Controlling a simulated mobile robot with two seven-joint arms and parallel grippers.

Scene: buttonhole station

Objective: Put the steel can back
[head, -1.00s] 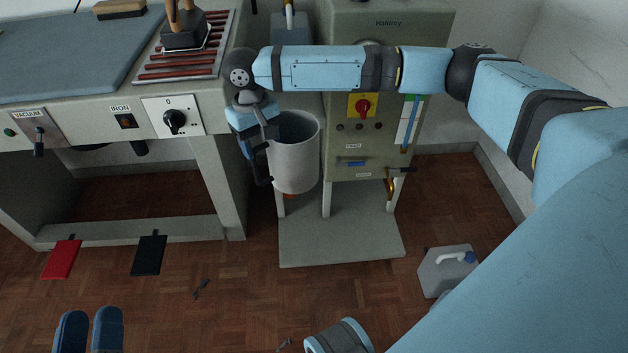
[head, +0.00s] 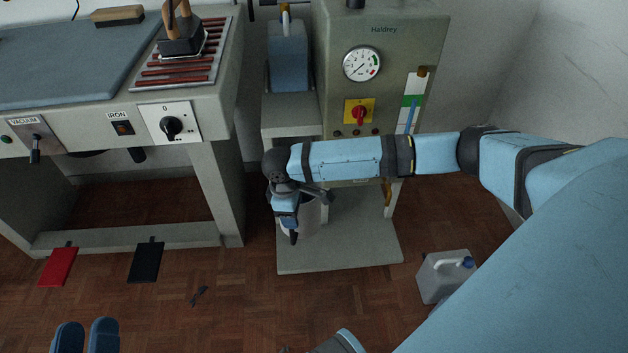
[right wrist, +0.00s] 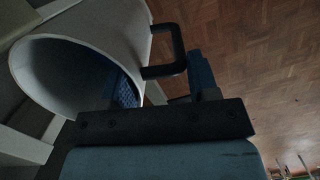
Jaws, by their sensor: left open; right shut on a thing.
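The steel can (head: 309,216) is pale grey and open-topped with a black side handle. In the head view it is low in front of the machine, mostly hidden by my right gripper (head: 290,218). In the right wrist view the can (right wrist: 110,22) lies close on the left, and its black handle (right wrist: 178,45) runs between the blue fingers of my right gripper (right wrist: 160,68), shut on the can. I cannot tell whether the can touches the base plate (head: 355,255). My left gripper (head: 287,350) is open and barely shows at the bottom edge.
The grey-green machine (head: 420,55) with a gauge stands behind my right arm. A pressing table (head: 215,170) is left of it. A grey jug (head: 440,282) is on the floor at right. Red (head: 58,268) and black (head: 146,262) pads and dark blue slippers (head: 104,337) lie at left.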

